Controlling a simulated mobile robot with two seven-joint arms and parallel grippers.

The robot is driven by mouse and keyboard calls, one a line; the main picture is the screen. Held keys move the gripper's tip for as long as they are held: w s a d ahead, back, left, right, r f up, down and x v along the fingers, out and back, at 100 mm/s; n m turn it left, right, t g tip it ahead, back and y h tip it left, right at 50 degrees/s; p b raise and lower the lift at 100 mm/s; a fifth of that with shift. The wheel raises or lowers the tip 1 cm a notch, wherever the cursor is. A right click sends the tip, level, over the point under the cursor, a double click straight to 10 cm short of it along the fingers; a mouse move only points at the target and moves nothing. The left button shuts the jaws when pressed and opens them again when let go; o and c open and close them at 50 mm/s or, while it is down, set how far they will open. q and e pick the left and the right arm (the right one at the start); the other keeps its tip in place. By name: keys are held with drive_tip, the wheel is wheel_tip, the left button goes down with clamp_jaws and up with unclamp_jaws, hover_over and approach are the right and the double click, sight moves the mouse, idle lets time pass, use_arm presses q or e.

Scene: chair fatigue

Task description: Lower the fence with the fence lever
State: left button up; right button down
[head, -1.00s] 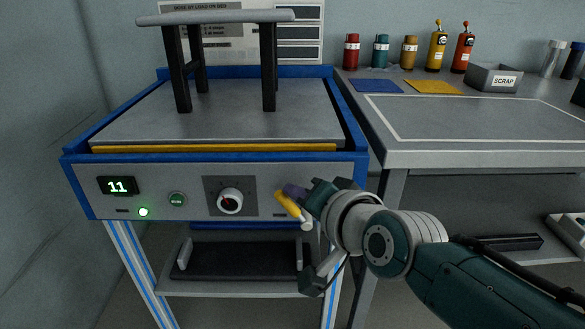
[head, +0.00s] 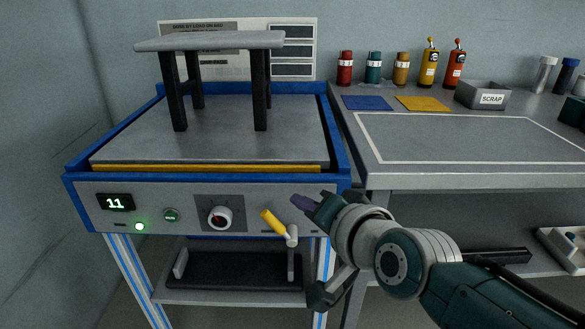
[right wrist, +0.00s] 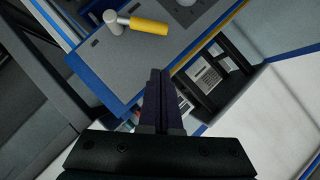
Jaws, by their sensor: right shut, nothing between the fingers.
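The fence lever (head: 272,222) has a yellow grip and a pale hub at the right of the machine's front panel. Its grip slants up to the left from the hub. It also shows at the top of the right wrist view (right wrist: 148,26). My right gripper (head: 302,202), with dark purple fingers, is shut and empty, just right of and above the grip and apart from it. The fingers also show in the right wrist view (right wrist: 158,100). A yellow strip (head: 215,168) runs along the platform's front edge; I cannot tell whether it is the fence. My left gripper is not in view.
A grey stool (head: 210,41) with black legs stands on the platform. The panel has a display reading 11 (head: 115,203), a green button (head: 171,215) and a dial (head: 220,217). A grey workbench (head: 450,145) adjoins on the right, with bottles and a scrap bin (head: 482,95).

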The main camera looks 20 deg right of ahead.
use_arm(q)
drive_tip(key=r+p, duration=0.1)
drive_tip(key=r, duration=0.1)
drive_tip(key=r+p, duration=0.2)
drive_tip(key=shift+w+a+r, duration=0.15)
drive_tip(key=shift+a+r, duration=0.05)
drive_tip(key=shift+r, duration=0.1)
use_arm(e)
drive_tip(key=a+v, duration=0.1)
drive_tip(key=v, duration=0.7)
drive_tip(key=shift+s+d+r, duration=0.15)
drive_tip(key=shift+s+d, duration=0.05)
drive_tip(key=shift+s, duration=0.05)
drive_tip(key=s+d+r+n+g+h+p, duration=0.3)
drive_tip(key=s+r+n+g+p, duration=0.75)
drive_tip(key=s+r+p, duration=1.15)
use_arm(q)
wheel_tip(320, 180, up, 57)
drive_tip(key=p, duration=3.5)
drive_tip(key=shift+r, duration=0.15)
use_arm(e)
wheel_tip(320, 180, up, 37)
drive_tip(key=shift+s+d+r+t+y, duration=0.2)
drive_tip(key=shift+s+d+t+y, duration=0.05)
drive_tip(key=shift+d+t+y, duration=0.15)
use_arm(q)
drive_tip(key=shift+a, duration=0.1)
